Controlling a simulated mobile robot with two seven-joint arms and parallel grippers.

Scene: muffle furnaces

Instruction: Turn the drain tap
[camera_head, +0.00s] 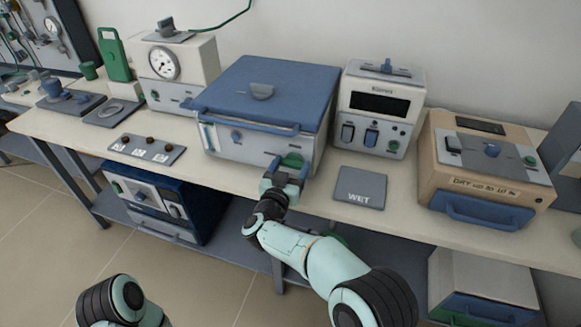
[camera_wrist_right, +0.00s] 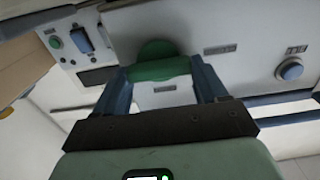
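The drain tap is a green handle (camera_wrist_right: 160,68) on a round green base, low on the front of the blue-lidded box (camera_head: 262,92). In the head view the green tap (camera_head: 292,160) shows just above my right gripper (camera_head: 288,176). In the right wrist view the two blue-grey fingers of my right gripper (camera_wrist_right: 160,80) stand at the two ends of the handle and appear to touch it. The gripper looks shut on the handle, across its length. Only a part of my left arm shows at the lower left; its gripper is out of view.
A grey mat marked WET (camera_head: 360,188) lies right of the tap. A white device with a dark display (camera_head: 380,103) and a tan box (camera_head: 483,168) stand further right. A small panel with knobs (camera_head: 147,149) lies left. The lower shelf holds a dark blue box (camera_head: 160,200).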

